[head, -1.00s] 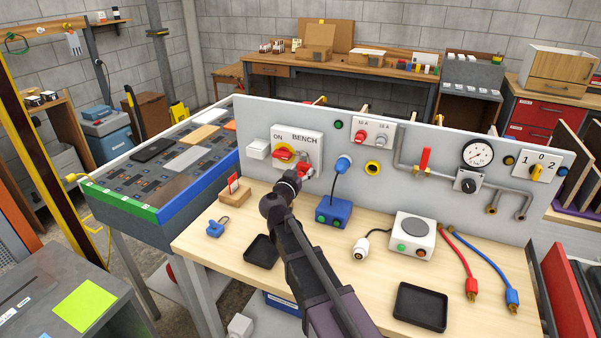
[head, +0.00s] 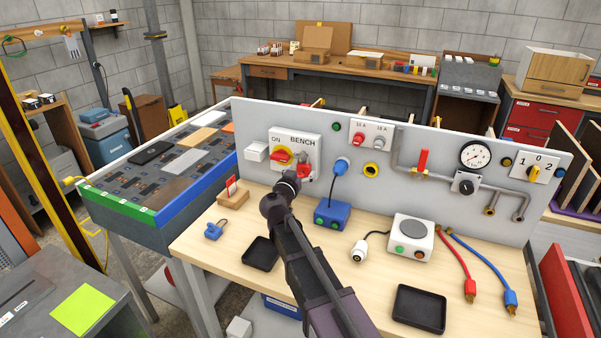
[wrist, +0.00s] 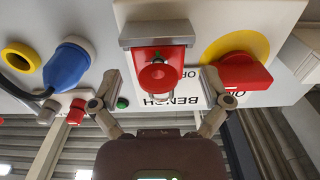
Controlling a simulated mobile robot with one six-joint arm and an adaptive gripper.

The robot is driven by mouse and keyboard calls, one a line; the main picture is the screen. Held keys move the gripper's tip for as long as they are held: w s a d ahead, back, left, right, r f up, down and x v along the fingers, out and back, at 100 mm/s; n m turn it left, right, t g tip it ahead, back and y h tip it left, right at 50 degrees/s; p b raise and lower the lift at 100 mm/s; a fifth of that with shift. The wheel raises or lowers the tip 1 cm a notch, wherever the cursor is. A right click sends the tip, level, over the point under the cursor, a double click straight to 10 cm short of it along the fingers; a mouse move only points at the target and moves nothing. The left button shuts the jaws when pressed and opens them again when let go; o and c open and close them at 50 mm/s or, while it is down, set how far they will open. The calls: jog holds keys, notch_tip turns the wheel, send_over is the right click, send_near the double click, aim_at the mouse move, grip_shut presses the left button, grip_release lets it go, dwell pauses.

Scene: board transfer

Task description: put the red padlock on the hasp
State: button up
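The red padlock (wrist: 146,82) is in front of the BENCH switch plate (wrist: 203,50), beside the red switch handle on its yellow disc (wrist: 243,62). In the wrist view, which is upside down, its small shackle shows below the body. A grey metal bracket (wrist: 157,34), likely part of the hasp, lies against it; I cannot tell whether the shackle passes through the hasp. My gripper (wrist: 160,88) is open, one finger on each side of the padlock with gaps. In the head view my gripper (head: 302,176) partly hides the padlock (head: 304,169).
A wooden block with a red card (head: 232,197) and a blue padlock (head: 213,231) are on the bench, left of my arm. A blue box (head: 332,214), a blue plug (head: 341,166) and black trays (head: 419,308) are nearby. The upright grey panel (head: 420,205) bounds the bench's back.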

jog(key=shift+s, duration=0.1)
dwell(0.3)
jog(key=v, duration=1.1)
jog(key=shift+s+a, duration=0.15)
jog(key=shift+s, duration=0.25)
jog(key=shift+c, duration=0.2)
